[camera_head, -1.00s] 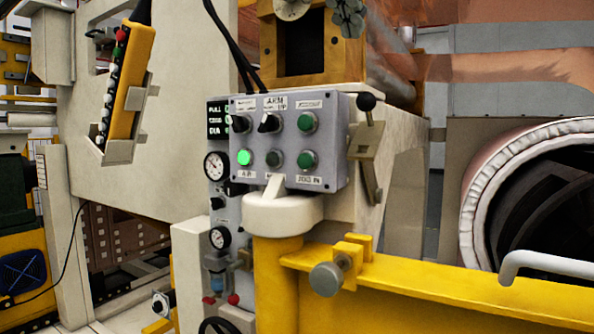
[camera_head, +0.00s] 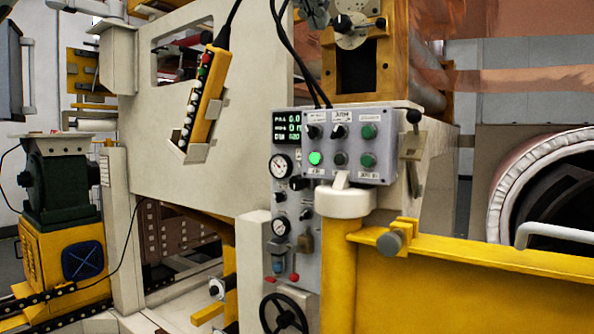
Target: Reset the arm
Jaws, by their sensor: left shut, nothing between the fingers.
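A grey control panel (camera_head: 353,145) is mounted on the pale machine frame. The middle knob (camera_head: 338,131) in its top row carries a small label, too small to read surely now. The lower left button (camera_head: 316,158) is lit green; the other green buttons look dark. My right gripper is not in view.
A yellow pendant (camera_head: 205,95) hangs on the cream frame at upper left. A yellow beam (camera_head: 470,285) with a grey knob crosses at lower right. A black handwheel (camera_head: 283,315) is at the bottom. A large roll (camera_head: 520,190) stands at right.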

